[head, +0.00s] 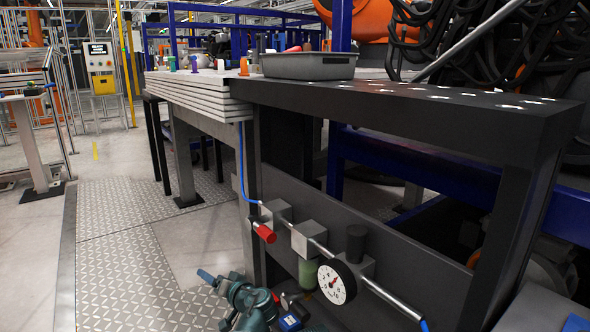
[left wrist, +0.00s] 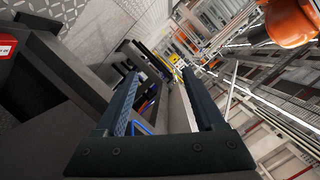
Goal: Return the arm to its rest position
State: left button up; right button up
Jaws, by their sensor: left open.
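My left gripper (left wrist: 158,78) shows in the left wrist view, with its two dark fingers wide apart and nothing between them. In the head view, teal parts of my left arm show low at the bottom edge, in front of the workbench frame and its air line. My right gripper is in neither view.
A dark workbench (head: 400,105) stands close on the right, with a grey tray (head: 308,66) on it. A pressure gauge (head: 336,281) and a red-handled valve (head: 265,233) are mounted below. Checkered floor plates (head: 140,270) lie clear on the left.

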pick_arm(q)
jog(key=s+a+f+n+g+h, duration=0.1)
jog(key=s+a+f+g+h, duration=0.2)
jog(key=s+f, duration=0.4)
jog(key=s+d+f+m+g+h, duration=0.2)
jog(key=s+d+f+g+h, duration=0.55)
jog(key=s+f, duration=0.35)
jog(key=s+d+r+m+p, duration=0.1)
jog(key=s+d+r+p, duration=0.2)
jog(key=d+r+p, duration=0.3)
jog(key=s+d+r+m+y+p, duration=0.1)
jog(key=s+d+r+p, duration=0.3)
jog(key=r+p, duration=0.7)
jog(key=shift+d+r+m, duration=0.8)
jog(key=shift+d+r, duration=0.05)
jog(key=shift+r, duration=0.1)
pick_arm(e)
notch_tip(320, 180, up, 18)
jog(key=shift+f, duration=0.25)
pick_arm(q)
jog(key=shift+g, duration=0.25)
jog(key=shift+c, duration=0.2)
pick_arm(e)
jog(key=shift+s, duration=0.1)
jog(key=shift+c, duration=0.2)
